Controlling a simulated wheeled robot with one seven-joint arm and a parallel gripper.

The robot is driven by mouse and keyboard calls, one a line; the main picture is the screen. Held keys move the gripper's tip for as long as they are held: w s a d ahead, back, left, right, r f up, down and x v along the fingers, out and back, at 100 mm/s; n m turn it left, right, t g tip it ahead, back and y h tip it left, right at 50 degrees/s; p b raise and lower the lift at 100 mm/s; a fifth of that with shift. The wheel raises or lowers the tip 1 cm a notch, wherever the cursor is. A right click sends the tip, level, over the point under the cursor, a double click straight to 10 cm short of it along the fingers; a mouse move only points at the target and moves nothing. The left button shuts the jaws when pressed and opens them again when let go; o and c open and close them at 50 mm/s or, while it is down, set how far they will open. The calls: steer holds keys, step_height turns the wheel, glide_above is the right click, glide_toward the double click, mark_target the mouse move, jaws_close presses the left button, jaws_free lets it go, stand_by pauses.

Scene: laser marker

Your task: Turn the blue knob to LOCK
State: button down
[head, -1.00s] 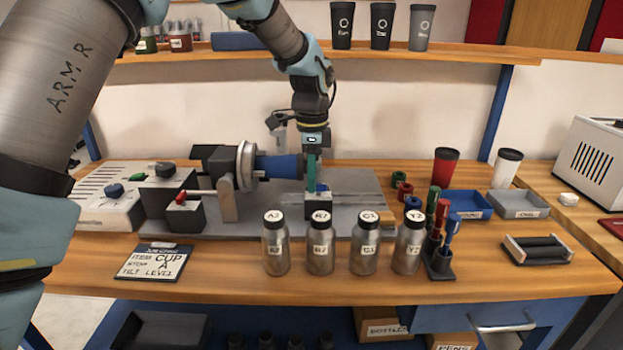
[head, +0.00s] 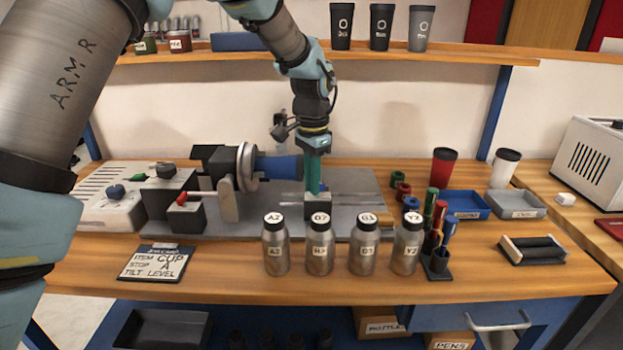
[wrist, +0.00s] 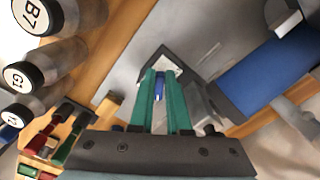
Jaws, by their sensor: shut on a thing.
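The blue knob (wrist: 159,88) shows between the two green fingers in the wrist view, above a dark block. My gripper (wrist: 159,76) is shut on it. In the head view my gripper (head: 313,187) points straight down over the dark block (head: 317,206) at the right of the grey machine plate, and a sliver of blue shows beside the fingertips. The fingers hide most of the knob, and I cannot read any LOCK mark or tell which way the knob points.
A blue cylinder (head: 279,167) with a round metal chuck lies left of my gripper. Several labelled bottles (head: 320,250) stand in front of the block. A marker holder (head: 437,260) and coloured rings (head: 403,190) are to the right.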

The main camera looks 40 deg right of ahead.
steer(key=n, duration=0.2)
steer(key=n+p, duration=0.1)
steer(key=n, duration=0.2)
steer(key=shift+s+n, duration=0.3)
steer(key=shift+s, duration=0.1)
steer(key=n, duration=0.3)
steer(key=n+p, duration=0.1)
steer(key=n, duration=0.1)
steer(key=shift+s+d, duration=0.25)
steer(key=shift+n, duration=0.4)
steer(key=c, duration=0.9)
jaws_free()
step_height(320, 180, up, 11)
steer(key=shift+f+b, duration=0.1)
steer(key=shift+b, duration=0.9)
